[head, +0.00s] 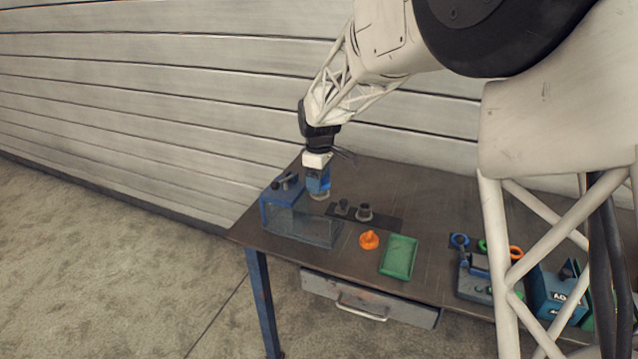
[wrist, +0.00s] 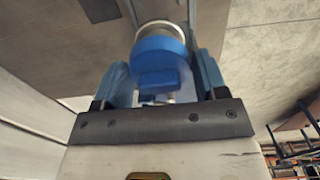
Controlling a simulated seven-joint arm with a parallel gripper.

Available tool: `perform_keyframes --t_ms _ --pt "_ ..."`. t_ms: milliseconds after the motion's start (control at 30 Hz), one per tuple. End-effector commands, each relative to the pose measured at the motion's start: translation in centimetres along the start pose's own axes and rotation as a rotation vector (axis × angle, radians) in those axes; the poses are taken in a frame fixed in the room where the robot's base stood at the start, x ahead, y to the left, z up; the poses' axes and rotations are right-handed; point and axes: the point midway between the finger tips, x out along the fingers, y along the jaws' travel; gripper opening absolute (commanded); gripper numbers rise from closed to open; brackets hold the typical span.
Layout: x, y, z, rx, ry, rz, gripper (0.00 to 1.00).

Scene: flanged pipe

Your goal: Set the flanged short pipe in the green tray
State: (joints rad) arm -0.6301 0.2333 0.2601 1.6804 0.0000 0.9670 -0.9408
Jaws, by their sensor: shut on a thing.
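My gripper (head: 318,186) is at the back left of the table, pointing down beside the blue box. It is shut on a blue round piece with a pale metal rim (wrist: 160,50), which shows between the fingers in the wrist view; I cannot tell whether this is the flanged short pipe. Its pale lower end also shows below the fingers in the head view (head: 319,196). The green tray (head: 411,242) lies empty near the table's front edge, right of and nearer than my gripper. A grey flanged piece (head: 364,211) and a smaller dark piece (head: 342,206) stand on a dark mat.
A blue box (head: 280,198) with dark parts on top and a see-through bin (head: 310,231) stand at the left. An orange knob-shaped piece (head: 369,240) is just left of the tray. Blue, green and orange rings (head: 516,252) and fixtures crowd the right. Bare tabletop lies behind the tray.

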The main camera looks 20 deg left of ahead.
Motion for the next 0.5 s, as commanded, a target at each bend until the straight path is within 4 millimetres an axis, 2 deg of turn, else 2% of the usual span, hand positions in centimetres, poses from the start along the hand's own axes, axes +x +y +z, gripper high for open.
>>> perform_keyframes --t_ms 500 --pt "-2.9 0.0 0.0 0.0 0.0 0.0 0.39"
